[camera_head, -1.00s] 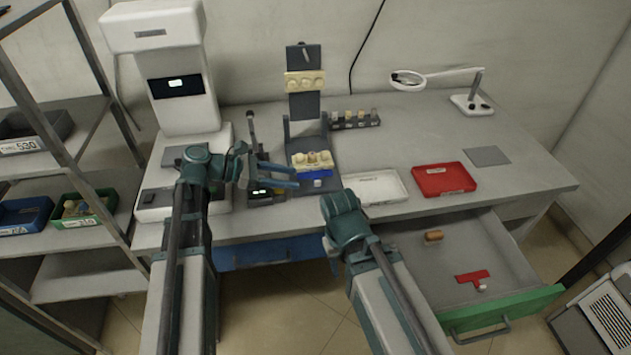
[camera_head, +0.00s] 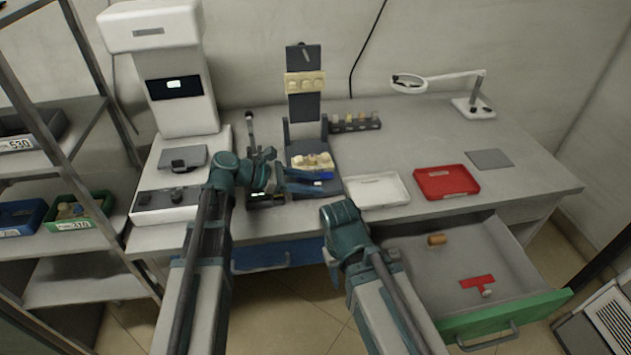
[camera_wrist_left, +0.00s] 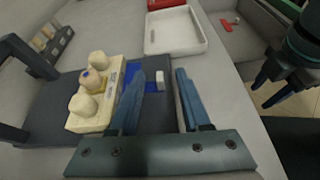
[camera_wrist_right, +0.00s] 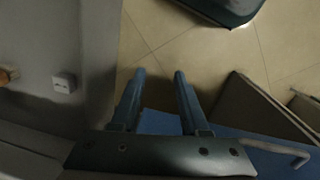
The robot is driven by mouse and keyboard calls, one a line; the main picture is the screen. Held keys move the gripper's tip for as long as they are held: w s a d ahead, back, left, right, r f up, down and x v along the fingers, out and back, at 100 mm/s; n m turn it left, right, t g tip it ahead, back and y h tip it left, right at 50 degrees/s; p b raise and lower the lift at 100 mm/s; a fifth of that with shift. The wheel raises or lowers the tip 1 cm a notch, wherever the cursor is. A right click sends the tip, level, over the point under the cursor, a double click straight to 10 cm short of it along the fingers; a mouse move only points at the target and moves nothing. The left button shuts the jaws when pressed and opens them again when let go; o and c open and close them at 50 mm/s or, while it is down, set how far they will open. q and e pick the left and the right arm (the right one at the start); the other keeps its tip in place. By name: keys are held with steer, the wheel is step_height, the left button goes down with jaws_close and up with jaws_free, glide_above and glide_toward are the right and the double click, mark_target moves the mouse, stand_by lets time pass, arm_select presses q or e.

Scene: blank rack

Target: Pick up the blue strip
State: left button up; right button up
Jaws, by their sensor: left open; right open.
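The blue strip (camera_head: 326,175) lies along the front edge of a cream block with knobs (camera_head: 313,160) on the dark grey fixture. In the left wrist view the strip (camera_wrist_left: 150,84) is partly covered by the near finger. My left gripper (camera_head: 312,183) is open at the strip. My right gripper (camera_wrist_right: 160,74) is open and empty, pointing down over the floor and blue drawer front.
A white tray (camera_head: 378,203) and a red tray (camera_head: 445,194) stand to the right. An open drawer with a green front (camera_head: 510,312) holds a red piece (camera_head: 477,281) and an orange-brown piece (camera_head: 437,240). A rack of small pieces (camera_head: 355,128) stands behind.

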arm_select(q)
jaws_close()
steer(key=shift+r, duration=0.1)
arm_select(e)
steer(key=shift+r, duration=0.1)
